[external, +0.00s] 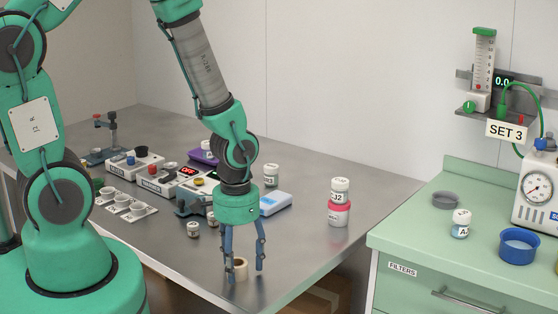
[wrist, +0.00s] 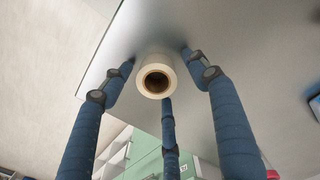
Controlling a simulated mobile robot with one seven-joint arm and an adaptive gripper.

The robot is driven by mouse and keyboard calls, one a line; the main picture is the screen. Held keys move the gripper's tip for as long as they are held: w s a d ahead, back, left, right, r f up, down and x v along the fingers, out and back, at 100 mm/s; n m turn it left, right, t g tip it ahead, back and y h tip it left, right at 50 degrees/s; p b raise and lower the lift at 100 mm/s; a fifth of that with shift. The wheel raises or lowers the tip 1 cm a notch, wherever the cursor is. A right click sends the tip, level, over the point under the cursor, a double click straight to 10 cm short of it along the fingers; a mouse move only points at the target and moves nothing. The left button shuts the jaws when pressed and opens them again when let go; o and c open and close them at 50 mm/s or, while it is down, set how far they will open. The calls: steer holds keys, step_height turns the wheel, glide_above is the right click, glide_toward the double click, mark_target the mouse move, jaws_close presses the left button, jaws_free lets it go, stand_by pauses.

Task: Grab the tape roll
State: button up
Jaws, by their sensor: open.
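The tape roll (external: 240,268) is a small cream-coloured ring standing on the metal table near its front edge. My gripper (external: 245,272) points down over it in the external view, with its blue fingers spread around the roll. In the wrist view the tape roll (wrist: 155,77) shows its dark round hole and lies between the open fingers (wrist: 160,85). Gaps show between the roll and the fingers, and I cannot see any finger touching it. Part of the roll is hidden by a finger in the external view.
Stacked jars (external: 339,202) stand to the right on the table (external: 320,258). A small jar (external: 193,229) and several devices (external: 160,177) stand to the left and behind my gripper. A green cabinet (external: 430,257) is at the right. The table's front edge is close to the roll.

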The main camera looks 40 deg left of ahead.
steer(key=c, duration=1.2)
steer(key=shift+o, duration=0.2)
steer(key=shift+r+p, duration=0.3)
steer(key=shift+r, duration=0.5)
step_height(320, 180, up, 2)
steer(key=shift+r+p, duration=0.2)
steer(key=shift+p, duration=0.2)
steer(key=s+a+p, duration=0.1)
steer(key=s+a, duration=0.1)
steer(key=s, duration=0.5)
steer(key=s+a+r+p, duration=0.1)
steer(key=s+a, duration=0.1)
steer(key=s, duration=0.6)
steer(key=shift+s+a, duration=0.15)
steer(key=shift+a, duration=0.25)
